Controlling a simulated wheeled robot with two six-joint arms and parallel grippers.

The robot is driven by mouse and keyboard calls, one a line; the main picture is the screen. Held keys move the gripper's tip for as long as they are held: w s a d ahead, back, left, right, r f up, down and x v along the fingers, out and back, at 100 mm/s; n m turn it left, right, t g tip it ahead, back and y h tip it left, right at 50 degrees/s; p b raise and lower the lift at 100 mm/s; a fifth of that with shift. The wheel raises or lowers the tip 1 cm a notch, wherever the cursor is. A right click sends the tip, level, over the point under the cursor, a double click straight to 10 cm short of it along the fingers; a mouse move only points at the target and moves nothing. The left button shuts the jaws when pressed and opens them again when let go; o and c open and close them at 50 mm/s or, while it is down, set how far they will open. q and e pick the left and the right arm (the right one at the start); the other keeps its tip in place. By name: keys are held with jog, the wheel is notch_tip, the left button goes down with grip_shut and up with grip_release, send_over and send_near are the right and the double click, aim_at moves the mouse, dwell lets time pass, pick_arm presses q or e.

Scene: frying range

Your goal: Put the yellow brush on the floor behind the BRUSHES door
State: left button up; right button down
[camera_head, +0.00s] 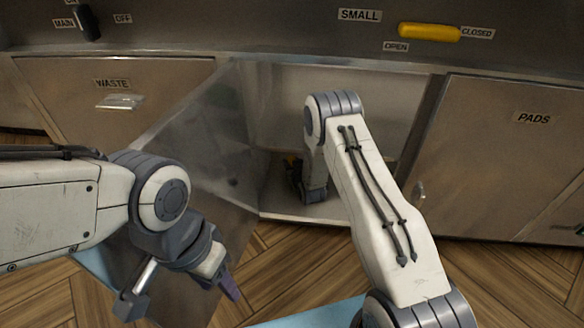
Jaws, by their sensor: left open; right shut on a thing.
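The open cabinet compartment (376,107) lies between the WASTE and PADS fronts. Its metal door (200,125) stands swung out to the left, and no BRUSHES label shows on it. My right arm reaches into the compartment. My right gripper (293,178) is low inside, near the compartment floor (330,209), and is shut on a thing. A small dark-yellow patch beside it seems to be the yellow brush (291,160), mostly hidden in shadow and behind the gripper. My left gripper (229,283) is open and empty, in front of the open door, with a purple fingertip showing.
The WASTE front (60,82) is at left and the closed PADS door (510,150) at right. Above are a yellow lever (429,32) and a dark MAIN switch (86,22). Wood floor (500,275) is clear at lower right.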

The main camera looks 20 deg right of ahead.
jog(key=shift+r, duration=0.15)
jog(key=c, duration=0.5)
grip_release()
jog(key=shift+r, duration=0.1)
jog(key=p+v, duration=0.6)
jog(key=v, duration=0.6)
jog(key=shift+s+p, duration=0.1)
jog(key=shift+p, duration=0.25)
